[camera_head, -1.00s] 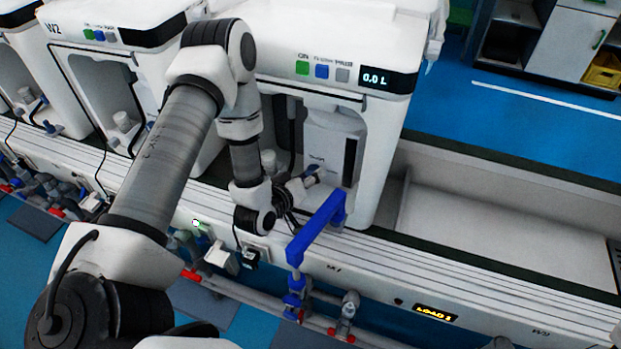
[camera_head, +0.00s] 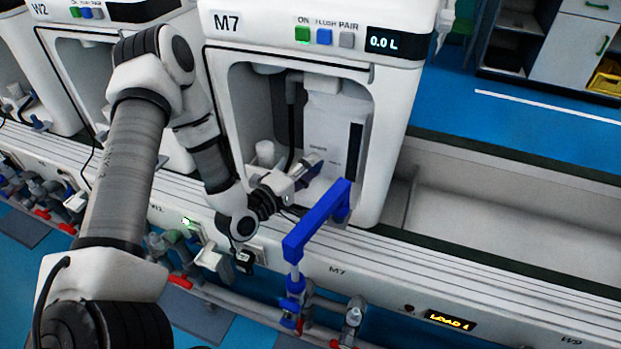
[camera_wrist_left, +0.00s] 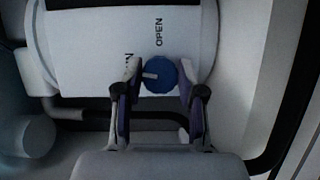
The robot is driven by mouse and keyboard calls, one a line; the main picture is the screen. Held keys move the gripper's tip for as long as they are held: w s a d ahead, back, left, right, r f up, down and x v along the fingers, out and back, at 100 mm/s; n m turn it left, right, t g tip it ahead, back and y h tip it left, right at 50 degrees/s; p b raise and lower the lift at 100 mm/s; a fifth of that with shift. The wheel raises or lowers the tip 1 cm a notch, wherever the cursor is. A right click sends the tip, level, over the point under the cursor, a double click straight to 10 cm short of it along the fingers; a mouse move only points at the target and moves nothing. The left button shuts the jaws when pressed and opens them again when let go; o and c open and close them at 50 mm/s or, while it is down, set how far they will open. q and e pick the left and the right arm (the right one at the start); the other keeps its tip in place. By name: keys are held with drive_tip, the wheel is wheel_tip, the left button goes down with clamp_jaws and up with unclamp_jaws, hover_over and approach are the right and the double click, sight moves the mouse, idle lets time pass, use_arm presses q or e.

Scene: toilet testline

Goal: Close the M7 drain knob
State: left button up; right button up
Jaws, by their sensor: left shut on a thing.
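The M7 station (camera_head: 300,62) stands in front of me with a white tank (camera_head: 331,130) inside its open bay. In the left wrist view a round blue knob (camera_wrist_left: 160,76) with a pale pointer mark sits on the white tank (camera_wrist_left: 85,45). The word OPEN is printed just above it; another label to the left is partly hidden. My left gripper (camera_head: 308,172) reaches into the bay at the tank's lower front. Its two fingers (camera_wrist_left: 157,92) stand on either side of the knob and are shut on it. My right gripper is not in view.
A white cup-like part (camera_head: 265,153) stands in the bay's left side. An empty trough (camera_head: 490,205) lies right of the station.

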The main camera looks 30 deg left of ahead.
use_arm(q)
drive_tip(key=shift+f+n+t+b, duration=0.1)
drive_tip(key=shift+n+t+b, duration=0.3)
drive_tip(key=shift+n+b, duration=0.85)
drive_tip(key=o, duration=1.1)
drive_tip(key=shift+o, duration=0.2)
drive_tip(key=s+a, duration=0.1)
drive_tip(key=s, duration=0.6)
drive_tip(key=shift+s+f, duration=0.2)
